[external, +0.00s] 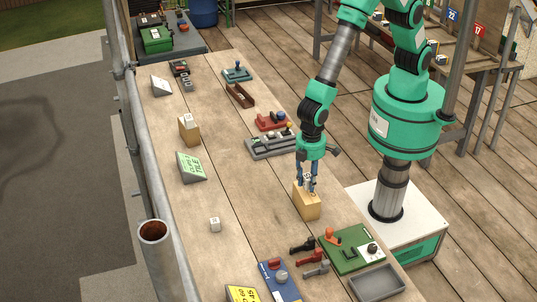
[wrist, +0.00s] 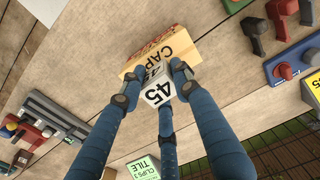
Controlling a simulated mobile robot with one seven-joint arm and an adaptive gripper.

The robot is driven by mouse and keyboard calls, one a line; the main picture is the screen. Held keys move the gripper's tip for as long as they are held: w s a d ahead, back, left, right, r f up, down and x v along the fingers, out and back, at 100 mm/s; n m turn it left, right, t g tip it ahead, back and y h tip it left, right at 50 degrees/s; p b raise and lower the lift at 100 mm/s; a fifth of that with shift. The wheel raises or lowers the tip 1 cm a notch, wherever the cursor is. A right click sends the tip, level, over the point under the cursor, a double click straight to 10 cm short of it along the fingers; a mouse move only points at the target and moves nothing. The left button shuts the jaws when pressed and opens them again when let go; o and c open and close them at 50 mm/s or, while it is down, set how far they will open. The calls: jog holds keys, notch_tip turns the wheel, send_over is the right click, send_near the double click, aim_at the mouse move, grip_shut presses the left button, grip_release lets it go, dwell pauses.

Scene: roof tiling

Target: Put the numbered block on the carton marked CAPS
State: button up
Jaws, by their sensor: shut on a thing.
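A white block with the number 45 (wrist: 158,94) is between the fingers of my gripper (wrist: 156,84) in the wrist view. The fingers are shut on it. The tan carton marked CAPS (wrist: 178,44) is right beside and partly behind the block in that view. In the external view my gripper (external: 308,182) points down over the tan carton (external: 307,205), with the white block (external: 308,177) at the carton's top. I cannot tell whether the block touches the carton. The fingers hide part of the block.
Another tan carton (external: 190,134) with a white block on top stands at the far left. A loose white block (external: 214,224) lies on the table. Clamps (external: 308,256), a green board (external: 350,250) and a grey tray (external: 377,283) are in front. A grey rack (external: 270,146) stands behind.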

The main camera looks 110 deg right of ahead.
aim_at(309, 177)
jog(key=shift+f, duration=1.05)
jog(key=shift+f, duration=0.15)
jog(key=o, duration=1.2)
jog(key=shift+c, duration=0.2)
notch_tip(309, 177, up, 12)
jog(key=shift+r, duration=0.15)
